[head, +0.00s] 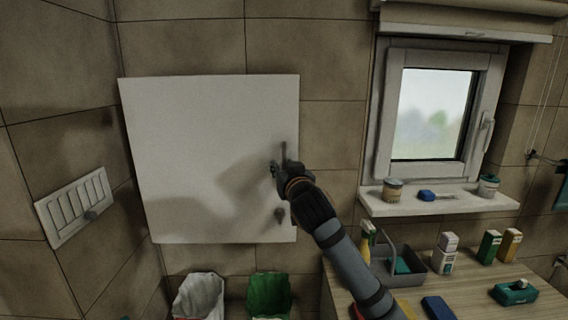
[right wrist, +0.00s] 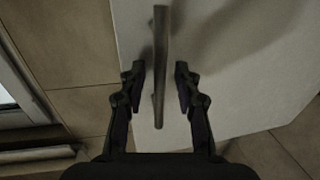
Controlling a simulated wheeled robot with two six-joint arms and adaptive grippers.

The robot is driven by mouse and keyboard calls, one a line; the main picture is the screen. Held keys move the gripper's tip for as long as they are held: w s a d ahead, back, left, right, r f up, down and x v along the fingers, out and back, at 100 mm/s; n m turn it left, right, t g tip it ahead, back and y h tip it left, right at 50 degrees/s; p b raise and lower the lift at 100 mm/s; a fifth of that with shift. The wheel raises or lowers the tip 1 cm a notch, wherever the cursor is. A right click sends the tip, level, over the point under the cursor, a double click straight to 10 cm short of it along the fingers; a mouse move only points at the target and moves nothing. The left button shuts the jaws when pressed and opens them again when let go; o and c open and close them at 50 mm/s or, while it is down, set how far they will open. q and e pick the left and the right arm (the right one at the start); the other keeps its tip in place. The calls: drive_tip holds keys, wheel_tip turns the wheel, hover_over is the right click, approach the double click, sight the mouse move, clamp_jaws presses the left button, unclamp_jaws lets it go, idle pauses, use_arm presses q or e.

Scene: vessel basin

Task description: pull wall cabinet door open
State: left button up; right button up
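The white wall cabinet door (head: 200,140) hangs on the tiled wall left of the window in the head view and looks shut. Its upright bar handle (head: 284,151) is near the right edge, partly hidden by my right gripper (head: 279,169). In the right wrist view, the handle (right wrist: 160,60) stands between the two spread fingers of my right gripper (right wrist: 158,76). A gap shows on both sides of the bar, so the fingers are around it but not closed on it. My left gripper is not in view.
A window (head: 435,110) with a sill (head: 440,205) is to the right. Below are a wooden counter (head: 465,285) with a grey caddy (head: 402,265), and white (head: 199,297) and green (head: 269,294) bins.

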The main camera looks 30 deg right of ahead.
clamp_jaws()
idle(0.6)
